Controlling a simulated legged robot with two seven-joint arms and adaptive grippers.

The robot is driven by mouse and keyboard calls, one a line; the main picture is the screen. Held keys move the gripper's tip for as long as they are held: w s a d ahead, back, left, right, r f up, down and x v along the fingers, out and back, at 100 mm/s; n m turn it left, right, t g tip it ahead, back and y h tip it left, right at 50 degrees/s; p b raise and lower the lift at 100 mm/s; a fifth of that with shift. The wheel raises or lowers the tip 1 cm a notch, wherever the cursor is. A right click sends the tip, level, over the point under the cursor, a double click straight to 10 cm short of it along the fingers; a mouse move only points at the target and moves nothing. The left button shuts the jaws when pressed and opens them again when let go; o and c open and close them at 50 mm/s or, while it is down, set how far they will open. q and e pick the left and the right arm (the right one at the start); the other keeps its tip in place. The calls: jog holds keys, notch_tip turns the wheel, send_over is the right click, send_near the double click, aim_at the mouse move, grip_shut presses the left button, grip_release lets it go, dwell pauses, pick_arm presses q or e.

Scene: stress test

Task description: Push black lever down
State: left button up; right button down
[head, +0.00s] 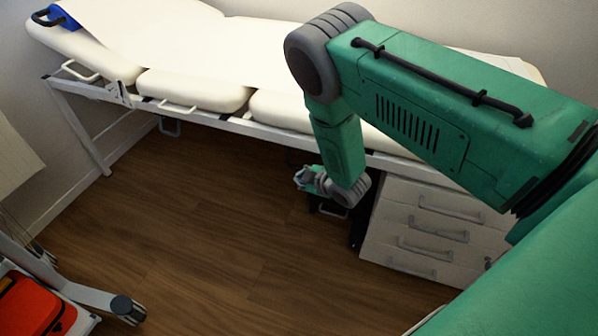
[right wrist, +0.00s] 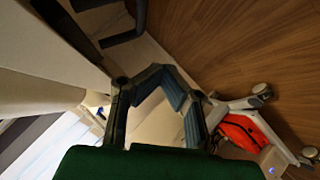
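My right gripper (head: 305,178) is low beside the front edge of the bed, near the left side of the drawer unit. In the right wrist view its two fingers (right wrist: 164,72) bend inward and their tips seem to meet, with nothing visible between them. A black bar, which looks like the lever (right wrist: 124,33), shows beyond the fingertips at the top of that view, apart from them. In the head view a dark part (head: 330,209) shows just below the gripper, partly hidden by it; I cannot tell if it is the same lever. My left gripper is out of view.
The white padded bed (head: 190,90) stands along the wall, with a metal frame below. A white drawer unit (head: 435,225) stands right of the gripper. A wheeled cart with a red case (head: 35,308) is at lower left. The wooden floor (head: 200,230) between is clear.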

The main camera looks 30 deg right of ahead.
jog(key=s+r+p, duration=0.1)
jog(key=s+r, duration=0.1)
jog(key=s, duration=0.4)
jog(key=shift+p, duration=0.3)
jog(key=shift+s+a+r, duration=0.1)
jog(key=shift+a, duration=0.05)
jog(key=shift+s, duration=0.1)
jog(key=s+a+m+g, duration=0.1)
jog(key=s+m+g, duration=0.2)
jog(key=s, duration=0.6)
jog(key=s+a+r+m+g+h+p, duration=0.1)
jog(key=s+m+g, duration=0.2)
jog(key=s, duration=0.7)
jog(key=s+a+m+g+p, duration=0.1)
jog(key=s+m+g, duration=0.3)
jog(key=s, duration=0.5)
jog(key=shift+s+a+r+g, duration=0.2)
jog(key=shift+a+r+g, duration=0.15)
jog(key=shift+a, duration=0.2)
